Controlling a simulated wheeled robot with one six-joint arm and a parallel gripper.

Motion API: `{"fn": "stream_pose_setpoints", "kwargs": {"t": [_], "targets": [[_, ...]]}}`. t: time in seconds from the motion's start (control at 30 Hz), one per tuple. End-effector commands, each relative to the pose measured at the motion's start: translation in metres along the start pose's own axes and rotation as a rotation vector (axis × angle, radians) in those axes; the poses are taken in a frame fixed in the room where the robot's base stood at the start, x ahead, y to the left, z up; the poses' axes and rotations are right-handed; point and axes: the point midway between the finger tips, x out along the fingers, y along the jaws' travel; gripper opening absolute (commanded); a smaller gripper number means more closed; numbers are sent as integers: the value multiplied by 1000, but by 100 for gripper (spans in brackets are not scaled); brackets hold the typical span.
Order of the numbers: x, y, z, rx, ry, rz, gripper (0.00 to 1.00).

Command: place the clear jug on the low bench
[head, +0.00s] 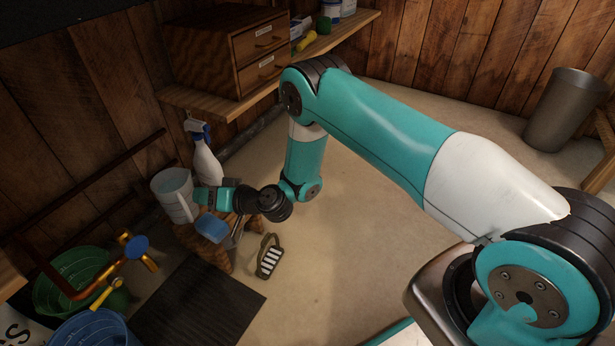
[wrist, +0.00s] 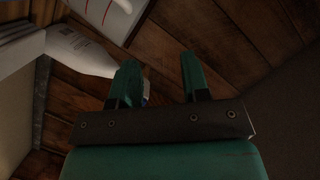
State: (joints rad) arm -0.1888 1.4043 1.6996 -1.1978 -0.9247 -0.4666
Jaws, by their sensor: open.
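The clear jug (head: 170,186) appears to stand upright at the left end of the low bench (head: 213,254), its handle toward my gripper. My gripper (head: 202,196) is just right of the jug's handle. In the wrist view my gripper (wrist: 160,78) has its two fingers apart with nothing held between them. A pale piece with red marks, likely the jug (wrist: 112,12), shows beyond the fingertips at the top. Whether a finger touches the handle cannot be told. The jug's base is partly hard to make out in the head view.
A white spray bottle (head: 207,163) is close behind the jug; it also shows in the wrist view (wrist: 78,52). A blue block (head: 212,228) lies on the bench. A brush (head: 269,257) and a dark mat (head: 206,300) are on the floor. A shelf (head: 222,104) with drawers is above.

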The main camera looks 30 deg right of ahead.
Motion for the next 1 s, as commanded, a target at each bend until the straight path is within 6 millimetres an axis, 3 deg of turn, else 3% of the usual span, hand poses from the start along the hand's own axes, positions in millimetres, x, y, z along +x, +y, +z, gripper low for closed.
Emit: {"fn": "stream_pose_setpoints", "kwargs": {"t": [0.03,0.1,0.27,0.37,0.5,0.63,0.8,0.9,1.0], "targets": [[2,-27,-19,-33,-38,-39,42],[-2,-63,-38,-78,-125,-87,42],[-36,-140,-67,-184,-347,-141,42],[-71,-179,-78,-246,-486,-135,42],[-135,-222,-84,-318,-670,-79,42],[-205,-248,-82,-364,-825,22,42],[-295,-262,-70,-383,-981,181,42],[-333,-264,-62,-377,-1038,258,42],[-356,-264,-57,-370,-1071,307,42]]}}
